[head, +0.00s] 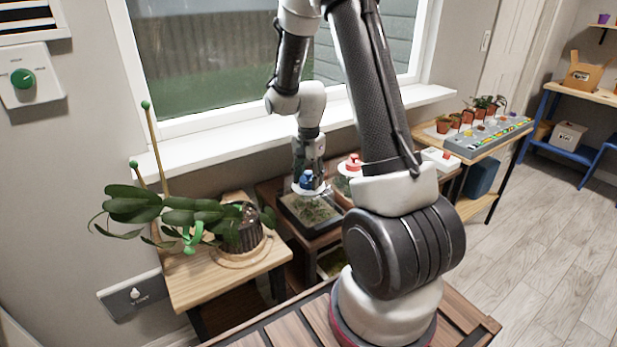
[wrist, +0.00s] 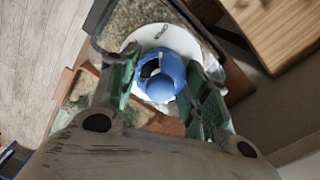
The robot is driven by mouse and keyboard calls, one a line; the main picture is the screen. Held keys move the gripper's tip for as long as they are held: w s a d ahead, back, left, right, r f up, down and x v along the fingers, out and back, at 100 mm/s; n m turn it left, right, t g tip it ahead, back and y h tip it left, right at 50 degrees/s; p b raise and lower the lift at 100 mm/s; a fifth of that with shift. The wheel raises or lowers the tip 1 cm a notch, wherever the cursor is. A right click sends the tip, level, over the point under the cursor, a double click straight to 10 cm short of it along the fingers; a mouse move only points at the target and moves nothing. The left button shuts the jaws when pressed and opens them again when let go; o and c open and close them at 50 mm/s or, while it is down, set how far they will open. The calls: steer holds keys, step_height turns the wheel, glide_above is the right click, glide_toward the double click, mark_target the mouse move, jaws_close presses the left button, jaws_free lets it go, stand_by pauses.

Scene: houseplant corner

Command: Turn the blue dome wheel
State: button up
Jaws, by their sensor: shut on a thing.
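The blue dome wheel (head: 306,180) sits on a white round plate on top of a glass terrarium (head: 310,212) with plants inside. In the wrist view the blue wheel (wrist: 160,75) lies between my fingers, on the white disc (wrist: 180,38). My gripper (head: 307,172) points down from above and is shut on the blue wheel. In the wrist view my gripper's fingers (wrist: 160,88) stand at its left and right sides. Part of the wheel's near side is hidden in the head view by the fingers.
A red-topped wheel (head: 354,162) stands just right, partly behind my arm. A potted plant (head: 242,228) with wide leaves stands on the wooden table (head: 190,285) at left. The window sill (head: 215,142) runs behind. A bench with small pots (head: 455,121) stands further right.

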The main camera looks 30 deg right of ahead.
steer(key=shift+n, duration=5)
steer(key=o, duration=1)
